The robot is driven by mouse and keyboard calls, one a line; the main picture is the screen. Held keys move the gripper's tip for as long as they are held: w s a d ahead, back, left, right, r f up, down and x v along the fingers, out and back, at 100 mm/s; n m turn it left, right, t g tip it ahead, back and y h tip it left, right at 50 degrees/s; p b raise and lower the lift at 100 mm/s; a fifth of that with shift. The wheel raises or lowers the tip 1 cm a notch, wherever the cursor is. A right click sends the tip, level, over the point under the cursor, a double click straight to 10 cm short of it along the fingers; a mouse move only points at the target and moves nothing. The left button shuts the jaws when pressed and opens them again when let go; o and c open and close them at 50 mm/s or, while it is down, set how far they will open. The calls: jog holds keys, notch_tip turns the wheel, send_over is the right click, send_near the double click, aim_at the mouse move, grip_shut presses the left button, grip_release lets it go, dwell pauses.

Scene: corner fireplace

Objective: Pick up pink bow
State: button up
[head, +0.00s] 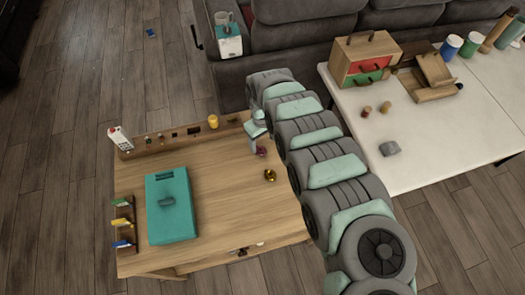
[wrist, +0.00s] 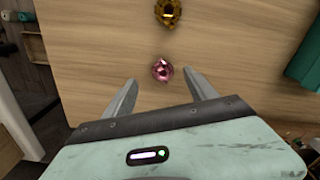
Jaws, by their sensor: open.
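The pink bow (wrist: 162,70) is a small shiny pink piece on the wooden table, just beyond and between the open fingertips of my gripper (wrist: 160,82) in the wrist view. The fingers do not touch it. In the head view the pink bow (head: 262,152) is a small dark pink spot on the table, right beside my gripper (head: 255,147) at the end of the arm. A shiny gold bow-like piece (wrist: 168,11) lies a short way from it, and also shows in the head view (head: 270,175).
A white table (head: 440,150) with boxes stands at the right. The wood around the bow is clear.

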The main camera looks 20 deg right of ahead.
aim_at(262, 150)
jog(key=f, duration=0.1)
jog(key=f+b, duration=0.1)
jog(key=f, duration=0.3)
jog(key=shift+a+f+b, duration=0.2)
jog(key=shift+a+b, duration=0.1)
jog(key=shift+b, duration=0.1)
jog(key=shift+f, duration=0.4)
jog(key=shift+d, duration=0.1)
jog(key=shift+r, duration=0.1)
jog(key=c, duration=1.1)
